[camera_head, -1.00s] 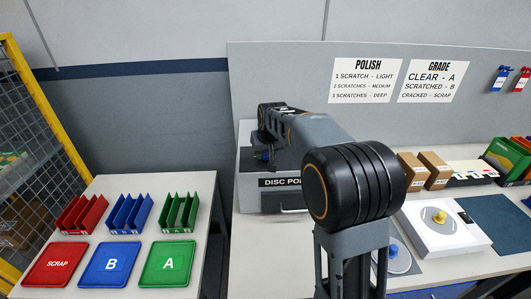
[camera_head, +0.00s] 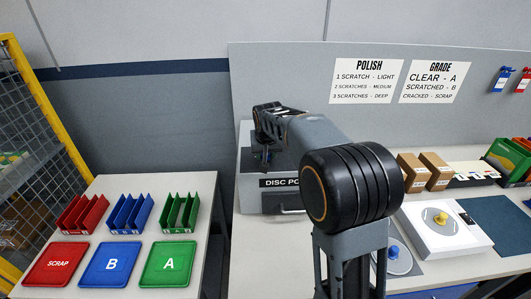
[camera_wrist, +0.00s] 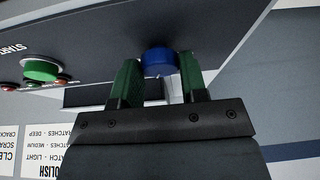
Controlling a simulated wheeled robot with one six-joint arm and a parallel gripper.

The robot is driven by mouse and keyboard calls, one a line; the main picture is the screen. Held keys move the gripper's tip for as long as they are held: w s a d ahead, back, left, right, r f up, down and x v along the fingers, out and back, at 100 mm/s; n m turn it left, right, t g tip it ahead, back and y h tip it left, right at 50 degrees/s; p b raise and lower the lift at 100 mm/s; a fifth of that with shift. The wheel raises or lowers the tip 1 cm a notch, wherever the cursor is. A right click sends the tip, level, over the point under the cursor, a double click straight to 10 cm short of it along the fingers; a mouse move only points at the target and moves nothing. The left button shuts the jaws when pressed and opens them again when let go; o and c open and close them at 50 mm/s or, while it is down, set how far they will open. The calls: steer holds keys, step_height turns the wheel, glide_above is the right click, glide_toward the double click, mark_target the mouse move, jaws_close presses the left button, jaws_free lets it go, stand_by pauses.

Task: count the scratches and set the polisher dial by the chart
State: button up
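The grey disc polisher (camera_head: 262,203) stands at the back of the middle bench, partly behind my arm. In the wrist view its panel (camera_wrist: 100,30) carries a blue dial knob (camera_wrist: 159,62). My gripper (camera_wrist: 161,68) has its green fingers on both sides of the knob, seeming to touch it. In the head view my gripper (camera_head: 263,157) is small and the knob is hidden. The polish chart (camera_head: 367,80) reads 1 scratch light, 2 scratches medium, 3 scratches deep. No scratched disc surface can be made out.
A green button (camera_wrist: 41,69) sits near the word START. The grade chart (camera_head: 432,82) hangs beside the polish chart. Red (camera_head: 55,264), blue (camera_head: 111,264) and green (camera_head: 167,264) trays lie on the left table. A white device (camera_head: 445,230) and cardboard boxes (camera_head: 434,170) stand right.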

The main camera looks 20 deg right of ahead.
steer(key=o, duration=0.4)
steer(key=b+v, duration=0.1)
steer(key=v, duration=1.3)
steer(key=shift+f, duration=0.1)
steer(key=s+f, duration=0.5)
steer(key=s, duration=0.2)
steer(key=s+f+n, duration=0.1)
steer(key=s+f, duration=0.4)
steer(key=s, duration=0.2)
steer(key=s+f+n, duration=0.1)
steer(key=s+f, duration=0.5)
steer(key=s, duration=0.2)
steer(key=shift+d+g+y, duration=0.25)
steer(key=shift+g+y, duration=0.05)
steer(key=shift+g, duration=0.1)
steer(key=shift+s+r+t, duration=0.15)
steer(key=shift+r+t, duration=0.15)
steer(key=shift+r, duration=0.25)
